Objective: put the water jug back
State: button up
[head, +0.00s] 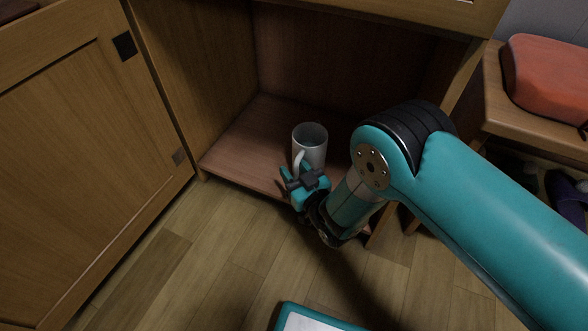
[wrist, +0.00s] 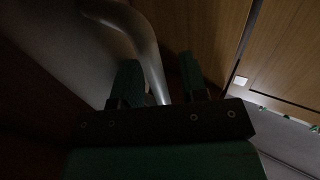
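A grey-white water jug (head: 309,143) stands upright on the floor of the open cabinet, near its front edge, with its handle toward my gripper. My gripper (head: 292,172) is at the handle, low in front of the jug. In the wrist view, the jug's handle (wrist: 146,48) passes down between the two fingers of my gripper (wrist: 160,80). The fingers stand apart, with a gap visible between the handle and the right finger. The left finger looks close to the handle; I cannot tell whether it touches. The handle's lower end is hidden behind the gripper.
The cabinet floor (head: 240,143) is bare left of the jug. A wooden door (head: 90,170) stands at the left. A bench (head: 490,100) with a red cushion (head: 550,80) is at the right. My arm covers the cabinet's right front.

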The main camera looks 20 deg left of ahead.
jog(key=shift+r, duration=0.2)
jog(key=shift+s+d+r+p, duration=0.1)
jog(key=shift+s+d+p, duration=0.15)
jog(key=shift+p, duration=0.2)
jog(key=p+v, duration=0.5)
jog(key=v, duration=0.6)
jog(key=shift+d, duration=0.15)
jog(key=shift+s, duration=0.1)
